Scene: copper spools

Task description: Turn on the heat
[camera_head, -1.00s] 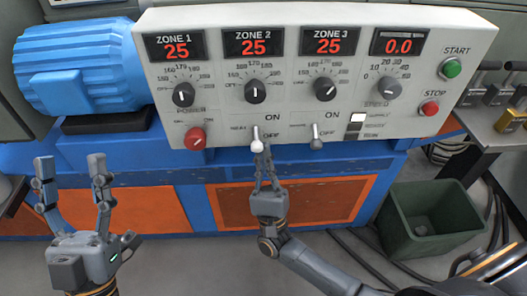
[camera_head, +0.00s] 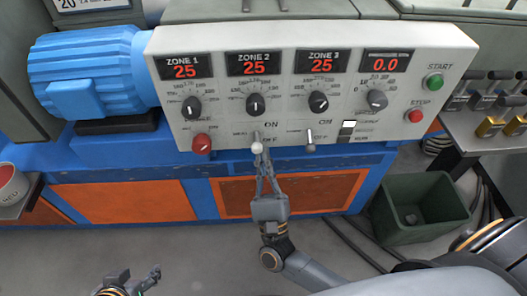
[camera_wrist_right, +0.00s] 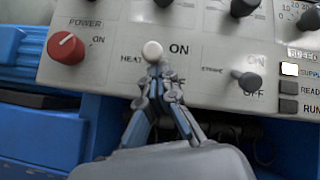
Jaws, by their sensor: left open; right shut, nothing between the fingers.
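The HEAT toggle switch (camera_head: 257,148) has a white rounded tip and sits below the ZONE 2 dial on the grey control panel (camera_head: 420,60). It also shows in the right wrist view (camera_wrist_right: 152,50), between the HEAT, ON and OFF labels. I cannot tell surely which way its lever is set. My right gripper (camera_head: 262,162) is shut and empty, its fingertips just under the white tip. In the right wrist view its fingertips (camera_wrist_right: 158,78) are close below the lever; contact is unclear. My left gripper (camera_head: 132,277) is open and empty at the bottom edge, partly cut off.
A red POWER knob (camera_head: 201,143) is left of the switch and a grey toggle (camera_head: 310,146) is right of it. The three zone displays read 25 and the fourth 0.0. A green bin (camera_head: 420,205) stands on the floor at right. A blue motor (camera_head: 85,70) is at left.

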